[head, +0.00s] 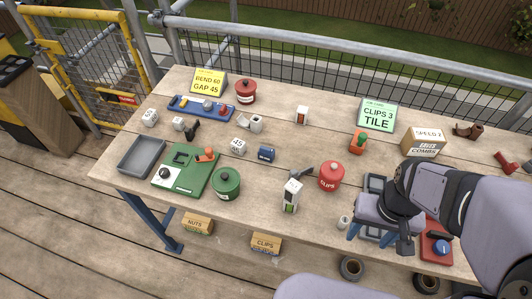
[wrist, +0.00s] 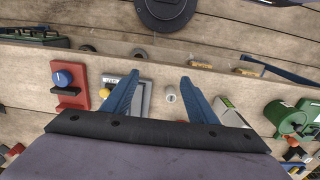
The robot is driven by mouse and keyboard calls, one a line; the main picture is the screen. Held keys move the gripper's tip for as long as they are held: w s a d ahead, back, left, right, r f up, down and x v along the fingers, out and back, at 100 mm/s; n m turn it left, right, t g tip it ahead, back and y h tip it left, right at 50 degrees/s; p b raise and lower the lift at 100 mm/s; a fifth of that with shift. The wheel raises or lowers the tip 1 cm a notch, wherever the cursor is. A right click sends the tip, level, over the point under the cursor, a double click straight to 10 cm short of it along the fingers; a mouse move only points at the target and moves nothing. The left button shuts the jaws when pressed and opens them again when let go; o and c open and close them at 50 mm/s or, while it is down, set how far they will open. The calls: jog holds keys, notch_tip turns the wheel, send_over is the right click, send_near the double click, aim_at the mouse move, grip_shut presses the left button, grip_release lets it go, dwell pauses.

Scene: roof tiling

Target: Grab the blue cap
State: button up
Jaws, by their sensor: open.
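A round blue knob-like cap (head: 440,247) sits on a red block (head: 436,233) at the front right of the bench. It also shows in the wrist view, at the left (wrist: 64,79), with the red block under it. A small dark blue piece (head: 266,153) lies mid-bench in the head view; I cannot tell what it is. My gripper (head: 370,234) has its blue fingers spread apart, with nothing between them. In the wrist view the fingers (wrist: 158,80) are well apart from the blue cap.
A small white cylinder (head: 343,222) stands just left of my gripper. A red lidded pot (head: 331,177), a white-and-green box (head: 291,195) and a green pot (head: 226,183) are further left. The bench's front edge is close.

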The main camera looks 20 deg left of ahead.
notch_tip(320, 180, up, 5)
jog(key=r+t+y+b, duration=0.25)
jog(key=t+b, duration=0.35)
jog(key=t, duration=0.6)
send_over(267, 152)
jog(key=s+a, duration=0.2)
jog(key=s+f+h, duration=0.1)
jog(key=f, duration=0.3)
jog(key=s+f+t+h+b, duration=0.1)
jog(key=s+f, duration=0.1)
jog(key=f, duration=0.3)
jog(key=s+f+h, duration=0.1)
jog(key=f, duration=0.3)
jog(key=shift+s+d+f+m+h, duration=0.2)
jog(key=shift+d+f+m+h, duration=0.1)
jog(key=shift+m, duration=0.1)
jog(key=shift+f, duration=0.25)
jog(key=shift+r+p+x, duration=0.15)
jog(key=shift+p+x, duration=0.5)
jog(key=shift+x, duration=2.35)
jog(key=shift+r+p+x, duration=0.15)
jog(key=shift+p+x, duration=0.5)
jog(key=shift+x, duration=2.4)
jog(key=shift+w, duration=0.1)
